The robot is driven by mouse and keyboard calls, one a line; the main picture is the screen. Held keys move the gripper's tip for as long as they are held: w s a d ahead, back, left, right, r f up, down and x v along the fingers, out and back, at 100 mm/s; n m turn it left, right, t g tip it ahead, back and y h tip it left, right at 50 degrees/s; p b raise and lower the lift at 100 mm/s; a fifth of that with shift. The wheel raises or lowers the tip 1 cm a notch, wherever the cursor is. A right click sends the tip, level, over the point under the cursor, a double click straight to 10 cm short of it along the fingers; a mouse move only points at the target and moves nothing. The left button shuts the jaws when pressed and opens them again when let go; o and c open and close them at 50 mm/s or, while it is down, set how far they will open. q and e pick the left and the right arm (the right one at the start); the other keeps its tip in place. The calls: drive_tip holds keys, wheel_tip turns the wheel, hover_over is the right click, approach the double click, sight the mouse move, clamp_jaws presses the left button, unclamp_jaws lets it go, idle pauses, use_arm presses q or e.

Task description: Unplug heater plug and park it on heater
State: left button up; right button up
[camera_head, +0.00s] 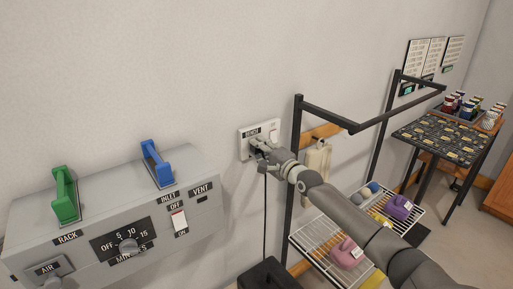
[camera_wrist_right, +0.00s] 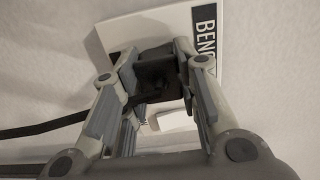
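The black heater plug (camera_wrist_right: 160,72) sits at the white wall socket labelled BENCH (camera_head: 246,146), which also shows in the right wrist view (camera_wrist_right: 110,30). My right gripper (camera_head: 259,146) is at the socket. In the right wrist view its two fingers (camera_wrist_right: 157,68) lie against both sides of the plug, closed on it. In the head view the gripper mostly hides the plug. A black cord (camera_head: 265,215) hangs from it towards a dark box (camera_head: 275,275) at the bottom edge, perhaps the heater, only partly in view. My left gripper is out of view.
A grey control panel (camera_head: 90,225) with green and blue handles is at the left. A black-framed rack (camera_head: 292,195) with wire shelves stands right of the socket, close to my right arm. A dark tray table (camera_head: 440,140) is farther right.

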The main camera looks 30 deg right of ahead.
clamp_jaws()
drive_tip(key=shift+s+f, duration=0.1)
drive_tip(key=shift+s+p, duration=0.3)
drive_tip(key=shift+p, duration=0.05)
drive_tip(key=shift+s, duration=0.25)
drive_tip(key=shift+s+d+p, duration=0.15)
drive_tip(key=shift+s+p, duration=1)
drive_tip(key=shift+s, duration=0.1)
